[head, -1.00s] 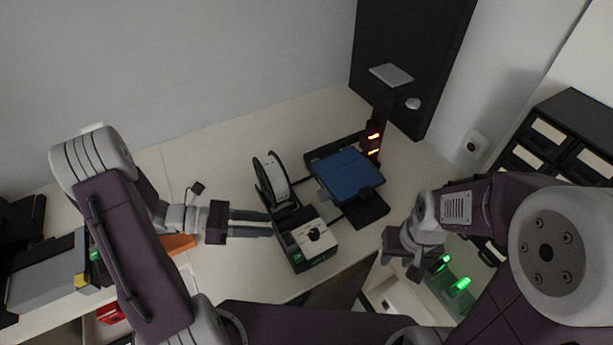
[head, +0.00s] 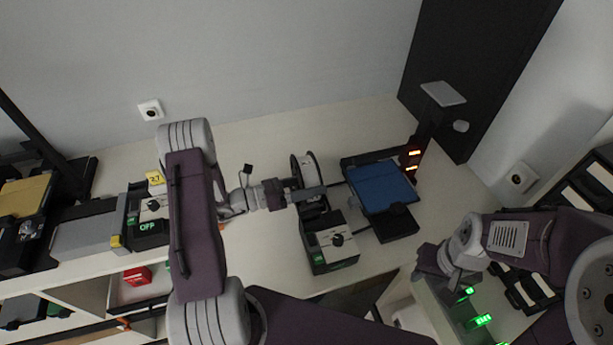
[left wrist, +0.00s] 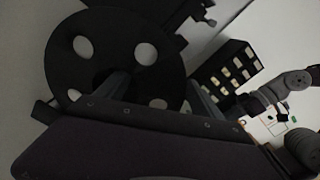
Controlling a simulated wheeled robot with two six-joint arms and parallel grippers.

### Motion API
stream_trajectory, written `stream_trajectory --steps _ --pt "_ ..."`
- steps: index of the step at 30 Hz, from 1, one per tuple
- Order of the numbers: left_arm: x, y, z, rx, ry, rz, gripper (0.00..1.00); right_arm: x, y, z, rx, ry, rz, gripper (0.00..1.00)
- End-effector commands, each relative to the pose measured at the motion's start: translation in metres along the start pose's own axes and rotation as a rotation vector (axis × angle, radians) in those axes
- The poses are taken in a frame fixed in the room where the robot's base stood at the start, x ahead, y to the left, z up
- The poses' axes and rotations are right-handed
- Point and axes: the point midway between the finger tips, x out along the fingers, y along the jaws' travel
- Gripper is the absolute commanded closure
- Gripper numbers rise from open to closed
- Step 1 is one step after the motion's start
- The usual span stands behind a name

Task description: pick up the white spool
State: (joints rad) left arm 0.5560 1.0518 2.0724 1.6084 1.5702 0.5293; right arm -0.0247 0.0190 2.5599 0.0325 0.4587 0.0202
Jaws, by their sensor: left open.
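The white spool (head: 310,168), a reel with black side discs and white winding, stands upright beside a small black-and-white machine in the head view. Its black disc with round holes (left wrist: 115,55) fills the upper left of the left wrist view. My left gripper (head: 318,191) is open at the spool, its fingers overlapping the spool's lower part in the head view. The fingers point toward the disc in the left wrist view; I cannot tell whether they touch it. My right gripper (head: 432,264) is away at the lower right, its fingers unclear.
The black-and-white machine (head: 333,243) stands just in front of the spool. A printer with a blue plate (head: 380,187) is close on the right. Grey and black devices (head: 88,236) crowd the left of the table (head: 250,150). Behind the spool the table is clear.

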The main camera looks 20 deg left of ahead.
Motion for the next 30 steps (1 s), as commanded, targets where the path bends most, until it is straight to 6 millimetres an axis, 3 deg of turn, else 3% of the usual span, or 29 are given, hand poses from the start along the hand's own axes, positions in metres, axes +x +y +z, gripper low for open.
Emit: stream_trajectory --steps 8,15,17,30 --pt "0.0076 0.0003 -0.0006 0.000 0.000 0.001 0.23 -0.0010 0.0000 -0.0001 0.000 0.000 0.000 0.64" --pt "0.0073 0.0003 -0.0004 0.000 0.000 0.001 0.87 -0.0010 0.0000 -0.0001 0.000 0.000 0.000 0.64" --pt "0.0073 0.0003 -0.0003 0.000 -0.001 0.001 1.00 -0.0010 0.0000 0.0000 0.000 0.000 0.000 0.64" --pt "0.0072 -0.0018 0.0042 0.003 -0.002 -0.001 1.00 -0.0011 0.0000 -0.0001 0.000 0.000 0.000 0.64"
